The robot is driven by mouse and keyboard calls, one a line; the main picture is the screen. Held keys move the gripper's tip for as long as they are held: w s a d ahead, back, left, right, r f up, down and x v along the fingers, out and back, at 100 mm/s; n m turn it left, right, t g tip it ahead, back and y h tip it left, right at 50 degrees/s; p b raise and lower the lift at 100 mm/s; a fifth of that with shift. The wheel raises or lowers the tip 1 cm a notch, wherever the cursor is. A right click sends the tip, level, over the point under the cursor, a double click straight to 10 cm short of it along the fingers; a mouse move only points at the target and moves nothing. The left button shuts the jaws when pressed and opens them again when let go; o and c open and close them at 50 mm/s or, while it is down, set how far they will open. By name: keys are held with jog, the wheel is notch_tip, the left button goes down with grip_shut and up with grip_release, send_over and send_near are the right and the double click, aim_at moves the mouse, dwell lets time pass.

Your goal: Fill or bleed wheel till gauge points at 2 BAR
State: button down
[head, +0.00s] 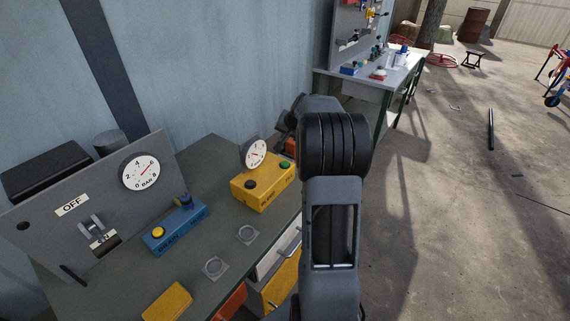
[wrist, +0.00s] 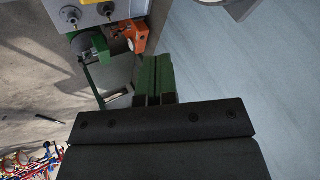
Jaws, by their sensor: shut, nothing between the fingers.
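A large BAR gauge (head: 139,171) with a white face is on the grey panel at the left in the head view. Its red needle points to the upper right, past the 2. A yellow box (head: 262,190) with a black and a green button carries a smaller gauge (head: 255,153), too small to read. A blue box (head: 175,228) has a yellow button. My gripper's green fingers show together and empty in the wrist view (wrist: 158,80); in the head view they are hidden or unclear, beyond my arm near the yellow box. I cannot make out a wheel.
The grey panel (head: 40,215) has an OFF label and a lever switch (head: 92,230). The dark bench top (head: 215,155) holds two small round fittings and a yellow block (head: 167,302). A second table (head: 390,75) stands behind. The concrete floor at the right is mostly open.

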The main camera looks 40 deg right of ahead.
dwell(0.3)
jog(key=b, duration=0.5)
send_over(286, 162)
notch_tip(286, 162, down, 8)
jog(key=shift+r, duration=0.25)
jog(key=shift+f+b, duration=0.65)
jog(key=shift+b, duration=0.2)
dwell(1.1)
jog(key=shift+f+b, duration=0.45)
jog(key=shift+b, duration=0.1)
jog(key=shift+a+f+b, duration=0.1)
jog(key=shift+f+b, duration=0.3)
dwell(3.6)
